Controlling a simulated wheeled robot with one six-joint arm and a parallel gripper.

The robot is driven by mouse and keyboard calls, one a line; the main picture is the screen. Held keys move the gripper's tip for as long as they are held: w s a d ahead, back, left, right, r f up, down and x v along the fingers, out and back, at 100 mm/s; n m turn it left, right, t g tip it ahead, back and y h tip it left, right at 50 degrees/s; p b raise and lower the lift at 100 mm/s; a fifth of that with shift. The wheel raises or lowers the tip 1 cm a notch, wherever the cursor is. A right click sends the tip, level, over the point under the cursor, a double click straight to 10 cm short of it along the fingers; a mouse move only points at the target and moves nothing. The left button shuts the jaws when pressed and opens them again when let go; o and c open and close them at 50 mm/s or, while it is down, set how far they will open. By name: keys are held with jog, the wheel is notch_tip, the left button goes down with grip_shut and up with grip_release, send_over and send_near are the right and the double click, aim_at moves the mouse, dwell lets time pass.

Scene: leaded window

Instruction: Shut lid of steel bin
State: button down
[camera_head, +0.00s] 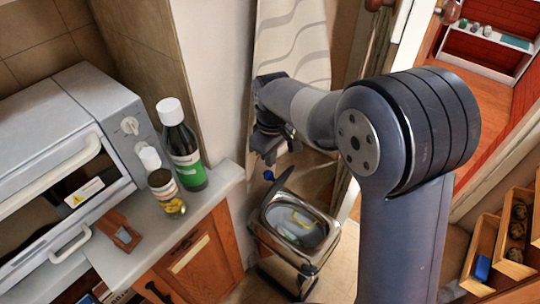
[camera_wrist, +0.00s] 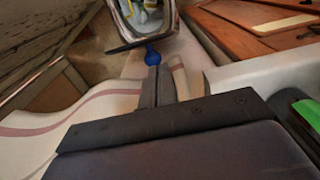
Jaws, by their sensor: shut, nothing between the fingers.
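The steel bin (camera_head: 278,243) stands on the floor at lower centre in the head view, with its top open and yellow and pale items showing inside. Its lid (camera_head: 282,181) stands raised at the far side, seen nearly edge-on, with a blue knob (camera_head: 268,175). In the wrist view the lid (camera_wrist: 126,47) is a dark strip, with the blue knob (camera_wrist: 152,57) just beyond my fingertips. My gripper (camera_head: 268,154) is shut and empty, just above the knob. In the wrist view its fingers (camera_wrist: 158,72) are together. I cannot tell whether they touch the knob.
A counter (camera_head: 215,205) with a dark bottle (camera_head: 185,160), a jar (camera_head: 166,193) and a toaster oven (camera_head: 70,140) is left of the bin. A patterned ironing board (camera_head: 290,45) stands behind my gripper. Wooden bins (camera_head: 488,245) are at far right.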

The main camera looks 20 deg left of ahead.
aim_at(271, 174)
notch_tip(271, 174, down, 7)
jog(key=shift+a+f, duration=0.1)
dwell(0.6)
